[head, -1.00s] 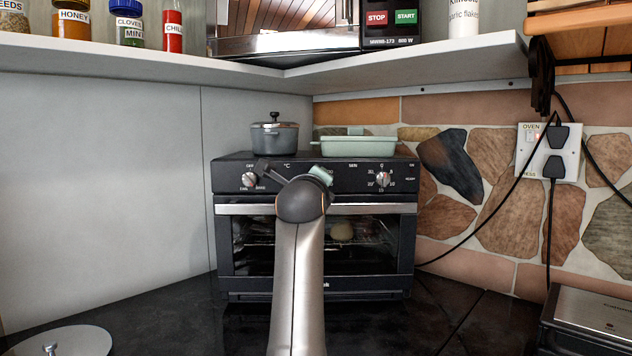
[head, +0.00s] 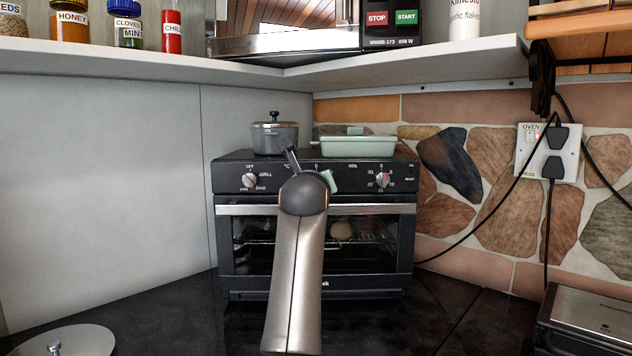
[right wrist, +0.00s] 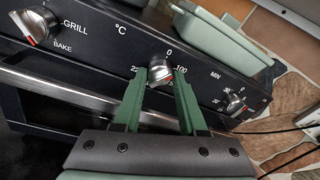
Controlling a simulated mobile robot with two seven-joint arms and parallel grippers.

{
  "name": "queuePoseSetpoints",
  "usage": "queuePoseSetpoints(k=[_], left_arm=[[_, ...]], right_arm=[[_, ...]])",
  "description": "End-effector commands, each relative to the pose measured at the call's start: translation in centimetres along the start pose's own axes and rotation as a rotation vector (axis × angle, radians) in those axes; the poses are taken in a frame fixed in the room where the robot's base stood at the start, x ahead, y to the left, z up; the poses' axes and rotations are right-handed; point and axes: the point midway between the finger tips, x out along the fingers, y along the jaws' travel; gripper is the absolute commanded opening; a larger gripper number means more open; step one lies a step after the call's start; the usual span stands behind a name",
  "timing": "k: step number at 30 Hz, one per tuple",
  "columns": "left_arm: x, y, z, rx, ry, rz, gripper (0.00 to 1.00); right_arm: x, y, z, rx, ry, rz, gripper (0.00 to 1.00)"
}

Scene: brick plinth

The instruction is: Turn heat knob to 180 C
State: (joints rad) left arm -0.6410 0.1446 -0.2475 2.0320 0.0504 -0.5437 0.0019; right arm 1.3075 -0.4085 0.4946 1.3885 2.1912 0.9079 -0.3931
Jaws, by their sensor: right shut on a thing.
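In the head view my right wrist (head: 303,194) hides the knob. The oven (head: 364,209) stands on the dark counter. My left gripper is out of view.
The left grill/bake knob (head: 250,181) and right minutes knob (head: 382,180) flank my wrist. A grey pot (head: 275,138) and a pale green dish (head: 357,146) sit on the oven. A shelf (head: 432,63) hangs above. Cables run at the right.

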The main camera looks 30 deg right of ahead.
Motion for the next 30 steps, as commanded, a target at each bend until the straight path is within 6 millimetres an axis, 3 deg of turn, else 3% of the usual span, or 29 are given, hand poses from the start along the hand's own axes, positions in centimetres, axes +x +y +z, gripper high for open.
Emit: queuePoseSetpoints(k=[15, 16, 23, 30], left_arm=[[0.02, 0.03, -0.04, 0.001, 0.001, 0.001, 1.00], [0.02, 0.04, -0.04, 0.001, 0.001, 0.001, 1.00], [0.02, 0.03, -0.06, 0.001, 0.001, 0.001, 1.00], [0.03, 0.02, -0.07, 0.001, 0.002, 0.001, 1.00]], right_arm=[[-0.03, 0.10, 0.04, 0.022, 0.001, 0.004, 0.00], [-0.02, 0.09, 0.04, 0.022, 0.001, 0.004, 0.44], [-0.02, 0.05, 0.05, 0.021, 0.001, 0.004, 0.69], [-0.05, 0.01, 0.03, 0.021, 0.001, 0.003, 0.69]])
